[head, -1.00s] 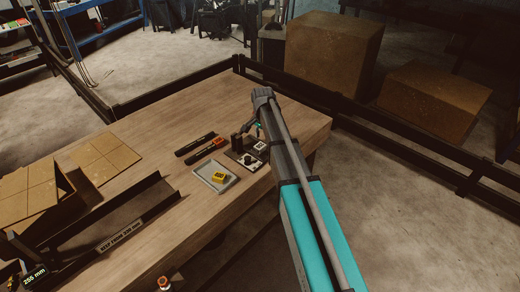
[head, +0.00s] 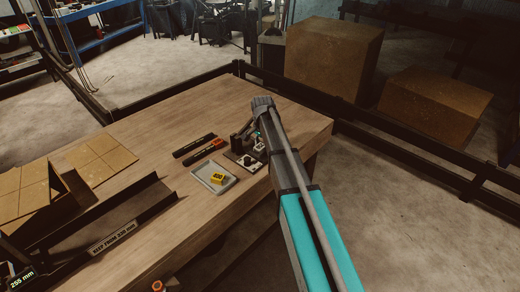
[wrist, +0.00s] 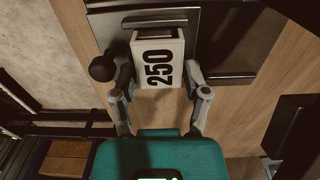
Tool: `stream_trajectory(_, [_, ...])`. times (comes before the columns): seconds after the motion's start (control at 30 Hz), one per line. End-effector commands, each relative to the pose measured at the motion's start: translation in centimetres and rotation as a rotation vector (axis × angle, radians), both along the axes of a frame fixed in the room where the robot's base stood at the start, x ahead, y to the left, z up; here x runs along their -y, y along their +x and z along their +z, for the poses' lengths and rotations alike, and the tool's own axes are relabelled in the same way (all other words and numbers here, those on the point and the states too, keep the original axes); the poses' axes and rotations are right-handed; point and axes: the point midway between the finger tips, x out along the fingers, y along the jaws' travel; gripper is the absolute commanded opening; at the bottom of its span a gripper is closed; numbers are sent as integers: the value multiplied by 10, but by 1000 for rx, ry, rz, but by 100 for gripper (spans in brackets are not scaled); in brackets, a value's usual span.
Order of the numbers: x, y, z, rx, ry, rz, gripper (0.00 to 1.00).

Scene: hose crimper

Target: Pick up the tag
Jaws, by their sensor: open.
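The white tag block (wrist: 158,58), marked 250 in black, shows in the wrist view on a dark metal plate. It also shows small and white in the head view (head: 259,146), beside my arm near the table's right side. My gripper (wrist: 158,74) is open, with one finger on each side of the block's near part. I cannot tell whether either finger touches it. In the head view, my arm hides most of the gripper.
A grey tray (head: 205,186) holds a yellow block (head: 217,178) with black markings. Two dark bars (head: 194,146) lie behind it. A round black knob (wrist: 102,68) stands close to the left finger. A long channel (head: 135,215) and cardboard pieces (head: 118,154) lie to the left.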

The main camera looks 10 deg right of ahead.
Motion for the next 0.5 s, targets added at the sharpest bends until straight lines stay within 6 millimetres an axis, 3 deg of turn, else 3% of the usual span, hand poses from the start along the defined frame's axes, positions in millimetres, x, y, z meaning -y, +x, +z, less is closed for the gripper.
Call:
stream_trajectory(0.27, [0, 0, 0, 0, 0, 0, 60])
stream_trajectory(0.43, [0, 0, 0, 0, 0, 0, 32])
stream_trajectory(0.5, [0, 0, 0, 0, 0, 0, 31])
